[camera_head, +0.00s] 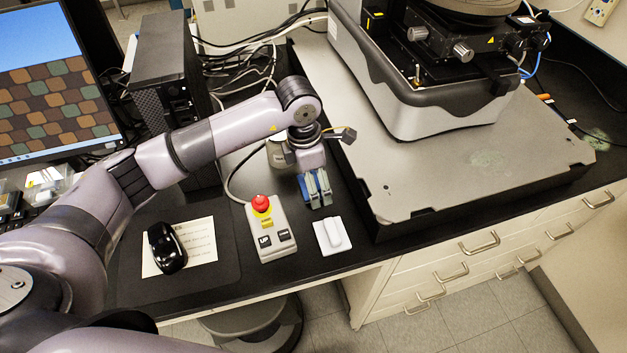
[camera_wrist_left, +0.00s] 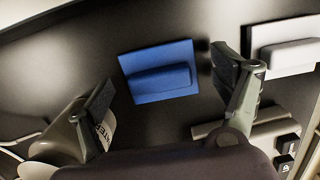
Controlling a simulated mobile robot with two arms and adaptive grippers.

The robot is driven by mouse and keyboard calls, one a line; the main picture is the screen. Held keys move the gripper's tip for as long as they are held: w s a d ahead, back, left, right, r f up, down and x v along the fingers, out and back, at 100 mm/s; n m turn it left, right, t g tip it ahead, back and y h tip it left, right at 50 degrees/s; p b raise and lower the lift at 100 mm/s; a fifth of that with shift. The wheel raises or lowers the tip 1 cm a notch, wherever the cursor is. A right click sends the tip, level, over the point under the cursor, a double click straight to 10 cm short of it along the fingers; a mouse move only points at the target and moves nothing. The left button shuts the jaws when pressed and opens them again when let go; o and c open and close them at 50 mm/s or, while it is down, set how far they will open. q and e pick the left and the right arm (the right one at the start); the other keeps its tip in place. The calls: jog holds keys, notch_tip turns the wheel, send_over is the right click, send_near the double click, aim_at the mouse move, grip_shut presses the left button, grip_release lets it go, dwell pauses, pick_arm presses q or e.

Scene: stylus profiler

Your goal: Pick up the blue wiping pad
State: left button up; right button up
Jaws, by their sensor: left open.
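The blue wiping pad (camera_wrist_left: 158,72) lies flat on the black bench, a square sheet with a raised bar-shaped grip. In the wrist view it sits between the two spread fingers of my left gripper (camera_wrist_left: 164,80), with dark bench visible on both sides of it. In the head view my left gripper (camera_head: 315,190) points down over the bench and hides most of the pad; only bits of blue show at the fingers. The left gripper is open and holds nothing. My right gripper is not in view.
A white pad (camera_head: 333,236) lies close in front. A control box with a red button (camera_head: 265,226) stands just left. The instrument's grey platform (camera_head: 470,160) rises to the right. A labelled container (camera_wrist_left: 104,130) is partly hidden behind a finger. A mouse (camera_head: 166,247) lies farther left.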

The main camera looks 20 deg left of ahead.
pick_arm(q)
jog(key=c, duration=1.2)
